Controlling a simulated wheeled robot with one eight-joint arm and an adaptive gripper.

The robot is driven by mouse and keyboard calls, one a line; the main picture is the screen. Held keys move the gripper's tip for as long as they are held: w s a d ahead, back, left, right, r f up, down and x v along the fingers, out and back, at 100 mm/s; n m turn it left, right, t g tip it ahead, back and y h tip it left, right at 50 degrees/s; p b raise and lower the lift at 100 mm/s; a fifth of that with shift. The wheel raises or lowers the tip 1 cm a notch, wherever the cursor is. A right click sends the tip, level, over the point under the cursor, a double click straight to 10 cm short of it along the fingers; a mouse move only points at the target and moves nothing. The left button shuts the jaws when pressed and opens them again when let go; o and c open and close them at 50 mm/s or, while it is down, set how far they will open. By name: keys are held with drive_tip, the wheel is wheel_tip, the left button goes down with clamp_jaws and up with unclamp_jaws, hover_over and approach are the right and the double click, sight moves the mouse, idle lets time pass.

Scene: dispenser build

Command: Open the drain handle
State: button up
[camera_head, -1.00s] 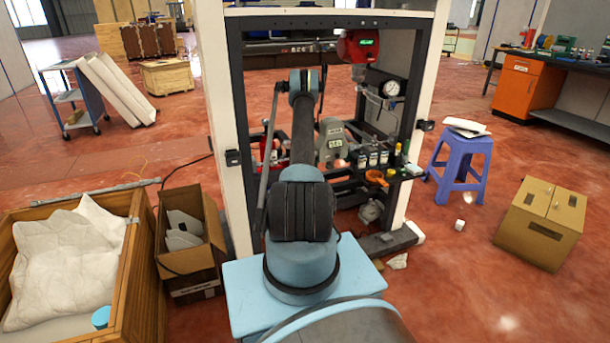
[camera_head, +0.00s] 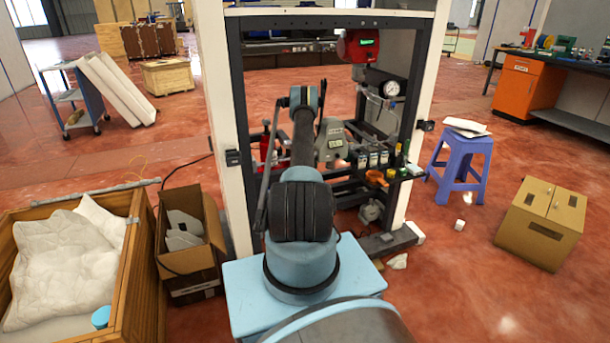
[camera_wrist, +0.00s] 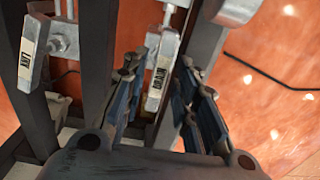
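The drain handle (camera_wrist: 161,72) is a pale metal lever with a "DRAIN" label, hanging from a rod in the wrist view. My gripper (camera_wrist: 160,64) is open, with one dark blue-grey finger on each side of this handle. The handle lies between the fingers as seen from the wrist, with gaps visible on both sides; how deep it sits between them I cannot tell. In the head view my arm reaches into the dispenser frame (camera_head: 214,120), and the arm itself hides my gripper and the drain handle.
A second labelled metal handle (camera_wrist: 34,48) hangs left of the drain handle, with a dark upright bar (camera_wrist: 97,50) between them. A pressure gauge (camera_head: 391,89) and a red device (camera_head: 357,46) sit inside the frame's right. A cardboard box (camera_head: 188,245) stands at its left foot.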

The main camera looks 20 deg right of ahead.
clamp_jaws()
drive_tip(key=shift+n, duration=0.4)
drive_tip(key=n, duration=0.3)
drive_tip(key=shift+n, duration=0.4)
drive_tip(key=n, duration=0.9)
drive_tip(key=shift+w, duration=0.1)
drive_tip(key=n, duration=0.4)
drive_tip(key=shift+a, duration=0.1)
drive_tip(key=shift+n, duration=0.3)
drive_tip(key=shift+o, duration=2.2)
unclamp_jaws()
